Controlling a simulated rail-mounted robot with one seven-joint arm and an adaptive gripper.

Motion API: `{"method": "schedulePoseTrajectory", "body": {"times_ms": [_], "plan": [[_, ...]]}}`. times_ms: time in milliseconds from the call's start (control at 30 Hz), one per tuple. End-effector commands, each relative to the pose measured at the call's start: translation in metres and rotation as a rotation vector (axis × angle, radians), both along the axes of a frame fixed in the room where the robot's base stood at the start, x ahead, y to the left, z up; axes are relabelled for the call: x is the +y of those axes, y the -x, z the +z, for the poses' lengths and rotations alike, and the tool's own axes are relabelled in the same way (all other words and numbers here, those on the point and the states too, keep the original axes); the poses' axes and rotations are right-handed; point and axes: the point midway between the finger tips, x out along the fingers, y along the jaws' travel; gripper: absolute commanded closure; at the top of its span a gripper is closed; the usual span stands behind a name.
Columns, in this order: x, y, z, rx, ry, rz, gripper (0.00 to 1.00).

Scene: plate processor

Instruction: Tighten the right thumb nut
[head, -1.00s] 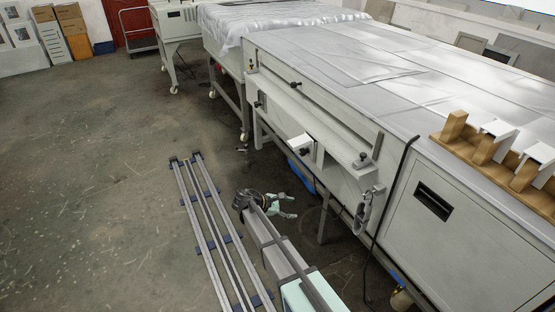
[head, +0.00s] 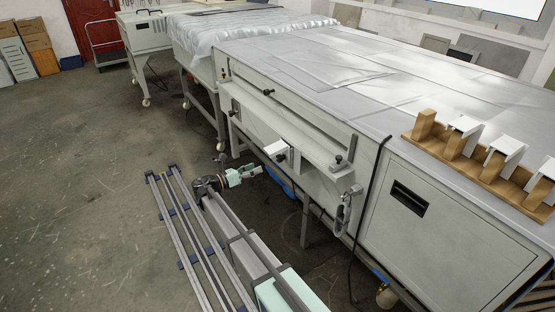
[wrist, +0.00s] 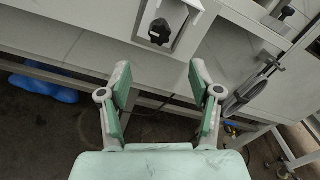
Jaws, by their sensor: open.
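A black lobed thumb nut (head: 281,157) sits under a small white bracket on the machine's side. It also shows in the wrist view (wrist: 160,32), at the top centre, beyond my fingertips. Another dark knob (head: 337,160) stands farther right on the ledge, and it appears at the wrist view's top right (wrist: 287,13). I cannot tell for certain which is the right thumb nut. My gripper (head: 261,171) is left of and below the bracket nut in the head view. In the wrist view its green-padded fingers (wrist: 159,68) are spread, empty and apart from the nut.
A hanging metal handle (head: 343,212) and black cable (head: 369,205) are right of the ledge. The handle also appears in the wrist view (wrist: 250,92). A blue object (head: 280,182) lies under the machine. A wooden rack (head: 470,172) stands on top. Floor rails (head: 190,238) run alongside.

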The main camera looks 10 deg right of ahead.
Motion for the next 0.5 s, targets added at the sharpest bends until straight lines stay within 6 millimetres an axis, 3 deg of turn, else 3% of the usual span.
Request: {"method": "schedulePoseTrajectory", "body": {"times_ms": [200,500], "plan": [[-0.042,-0.019,0.001,0.000,-0.001,-0.003,0.36],[-0.090,-0.040,0.001,-0.002,0.000,-0.001,0.36]]}}
